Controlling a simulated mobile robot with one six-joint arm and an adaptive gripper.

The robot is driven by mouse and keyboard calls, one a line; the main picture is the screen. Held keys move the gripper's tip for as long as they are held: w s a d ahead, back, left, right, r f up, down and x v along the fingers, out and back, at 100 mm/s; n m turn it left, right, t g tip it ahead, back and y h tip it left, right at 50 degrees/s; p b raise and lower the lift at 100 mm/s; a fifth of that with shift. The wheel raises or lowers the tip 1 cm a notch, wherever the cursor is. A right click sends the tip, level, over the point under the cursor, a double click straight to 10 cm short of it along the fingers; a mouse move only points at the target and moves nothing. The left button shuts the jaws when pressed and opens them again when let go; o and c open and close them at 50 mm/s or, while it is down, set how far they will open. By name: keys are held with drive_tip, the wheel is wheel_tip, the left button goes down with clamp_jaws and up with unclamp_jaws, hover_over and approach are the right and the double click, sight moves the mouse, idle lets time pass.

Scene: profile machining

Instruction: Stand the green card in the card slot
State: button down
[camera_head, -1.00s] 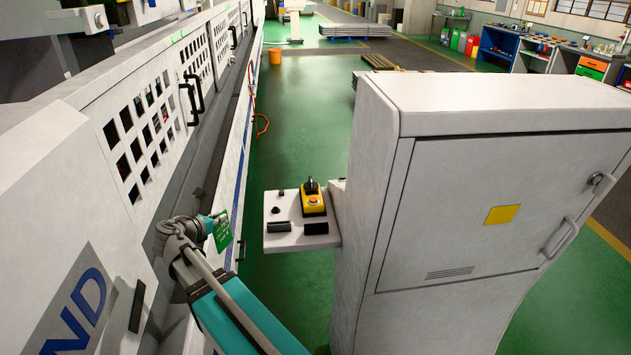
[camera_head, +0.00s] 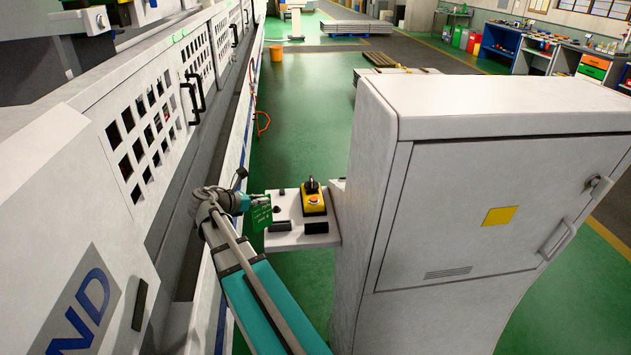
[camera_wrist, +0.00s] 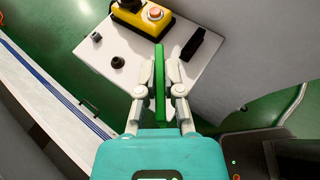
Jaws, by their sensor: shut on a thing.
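My gripper (camera_wrist: 160,90) is shut on the green card (camera_wrist: 160,84). In the wrist view the card is edge-on, sticking out past the fingertips. In the head view the card (camera_head: 261,213) shows its printed face, upright and slightly tilted, at the left edge of the white shelf. Two dark blocks sit along the shelf's front edge: a left one (camera_head: 280,226) and a right one (camera_head: 316,227). I cannot tell which is the card slot. One dark block (camera_wrist: 194,44) shows in the wrist view, right of the card; the other appears hidden behind card and fingers.
The white shelf (camera_head: 295,240) also carries a yellow box with a red button (camera_head: 314,203) and small black knobs. It joins a tall grey cabinet (camera_head: 460,200) on the right. A long white machine (camera_head: 60,150) stands left; green floor lies between.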

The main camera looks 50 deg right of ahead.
drive_tip(key=s+d+r+m+g+y+p, duration=0.1)
drive_tip(key=s+d+m+g, duration=0.2)
drive_tip(key=d, duration=0.4)
drive_tip(key=s+d+r+m+g+y+p, duration=0.1)
drive_tip(key=s+d+m+g, duration=0.3)
drive_tip(key=d, duration=0.4)
drive_tip(key=shift+s+d+r+g+y, duration=0.25)
drive_tip(key=shift+s+d+g+y, duration=0.05)
drive_tip(key=shift+s+y, duration=0.35)
drive_tip(key=shift+a+f, duration=0.1)
drive_tip(key=shift+f+b, duration=2.4)
drive_tip(key=shift+b, duration=0.15)
drive_tip(key=shift+f, duration=0.15)
drive_tip(key=shift+f+b, duration=1.85)
drive_tip(key=shift+b, duration=0.15)
idle(1.0)
